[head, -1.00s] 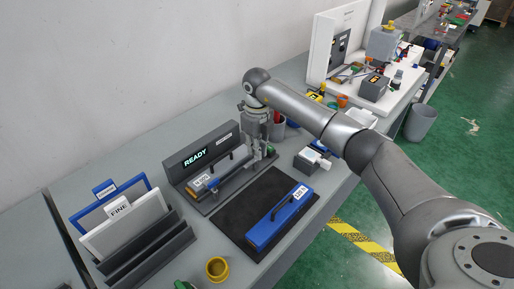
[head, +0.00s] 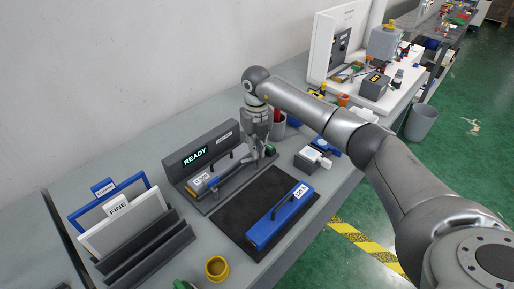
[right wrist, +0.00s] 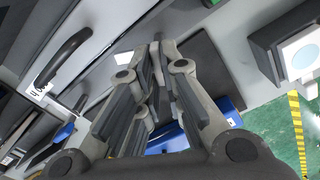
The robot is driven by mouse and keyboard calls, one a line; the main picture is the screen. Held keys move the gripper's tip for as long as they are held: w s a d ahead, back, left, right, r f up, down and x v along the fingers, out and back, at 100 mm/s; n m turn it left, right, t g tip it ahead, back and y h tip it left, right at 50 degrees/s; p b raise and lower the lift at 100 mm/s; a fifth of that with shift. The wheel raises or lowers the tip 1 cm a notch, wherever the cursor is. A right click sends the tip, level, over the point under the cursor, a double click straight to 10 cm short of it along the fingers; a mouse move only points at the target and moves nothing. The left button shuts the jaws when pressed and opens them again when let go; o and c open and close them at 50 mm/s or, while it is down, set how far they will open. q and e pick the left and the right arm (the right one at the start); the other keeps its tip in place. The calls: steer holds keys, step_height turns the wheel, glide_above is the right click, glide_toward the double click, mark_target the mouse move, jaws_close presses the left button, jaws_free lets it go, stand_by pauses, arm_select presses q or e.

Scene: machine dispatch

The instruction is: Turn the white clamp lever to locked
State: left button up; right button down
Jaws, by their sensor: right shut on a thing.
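The grey fixture with a lit READY sign (head: 195,157) stands along the wall side of the bench. A grey unit (head: 222,178) with a black handle and a white label lies in it; its handle also shows in the right wrist view (right wrist: 66,55). My right gripper (head: 262,154) is at the fixture's right end, leaning, with its tips low. In the right wrist view its fingers (right wrist: 158,58) are close together and shut. The white clamp lever is hidden by the fingers in both views, so its angle cannot be read. My left gripper is not in view.
A blue unit with a handle (head: 283,217) lies on a black mat (head: 232,222) in front of the fixture. A rack with upright panels (head: 125,225) stands left. A yellow cup (head: 216,267) is near the front edge. A small grey box (head: 307,160) sits right of the gripper.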

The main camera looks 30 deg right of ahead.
steer(key=m, duration=0.6)
steer(key=shift+w+a, duration=0.1)
steer(key=m, duration=0.6)
steer(key=shift+w+a+m, duration=0.1)
steer(key=shift+w+m, duration=0.05)
steer(key=shift+m, duration=0.15)
stand_by(0.3)
steer(key=c, duration=1.6)
jaws_free()
steer(key=shift+r, duration=0.2)
step_height(320, 180, up, 12)
steer(key=shift+f, duration=0.15)
